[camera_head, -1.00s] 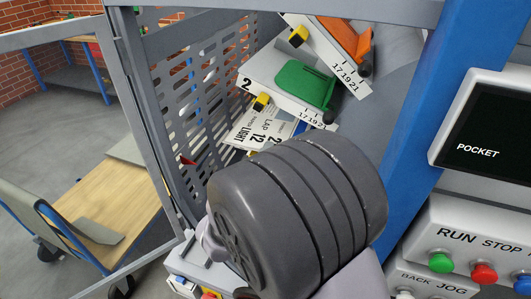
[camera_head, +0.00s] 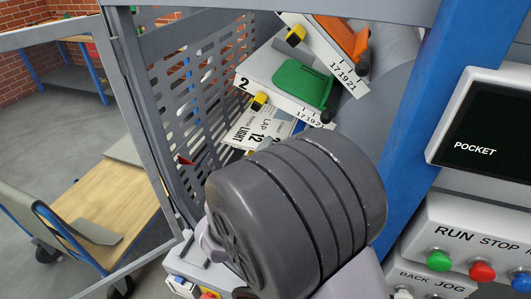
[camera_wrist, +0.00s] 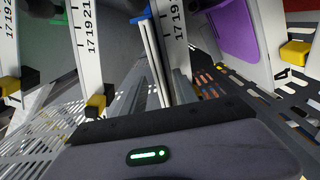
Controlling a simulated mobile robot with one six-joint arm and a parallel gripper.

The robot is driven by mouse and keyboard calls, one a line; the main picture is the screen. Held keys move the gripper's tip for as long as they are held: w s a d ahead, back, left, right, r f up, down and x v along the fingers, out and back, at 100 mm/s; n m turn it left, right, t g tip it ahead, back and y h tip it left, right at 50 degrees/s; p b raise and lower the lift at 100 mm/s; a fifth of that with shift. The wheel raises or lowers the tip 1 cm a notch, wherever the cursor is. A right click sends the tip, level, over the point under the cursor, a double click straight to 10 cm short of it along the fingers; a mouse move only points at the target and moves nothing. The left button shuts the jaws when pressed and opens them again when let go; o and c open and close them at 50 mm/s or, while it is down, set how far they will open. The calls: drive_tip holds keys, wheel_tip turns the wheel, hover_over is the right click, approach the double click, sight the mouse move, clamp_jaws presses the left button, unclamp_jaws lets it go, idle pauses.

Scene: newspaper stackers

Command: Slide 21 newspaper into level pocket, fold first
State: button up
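A white printed sheet reading "LAP 12 LIGHT" (camera_head: 262,129) lies tilted below the tray with the green block (camera_head: 303,84) in the head view; I cannot tell whether it is the newspaper. The slanted pocket trays carry white scales marked 17, 19, 21 and yellow pieces. In the wrist view my gripper's dark housing (camera_wrist: 165,125) fills the bottom, with a green light. Thin pale strips (camera_wrist: 155,62) stand edge-on ahead of it, between white scales (camera_wrist: 88,50). Whether they are paper or fingers is unclear. My arm hides the gripper in the head view.
A slotted grey side panel (camera_head: 205,90) borders the trays on the left, and a blue post (camera_head: 432,110) on the right. A screen reading POCKET (camera_head: 490,130) and a RUN/STOP button panel (camera_head: 465,245) sit further right. A purple block (camera_wrist: 228,32) shows in the wrist view.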

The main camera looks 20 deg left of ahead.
drive_tip(key=s+b, duration=0.1)
drive_tip(key=s, duration=0.6)
drive_tip(key=shift+a, duration=0.25)
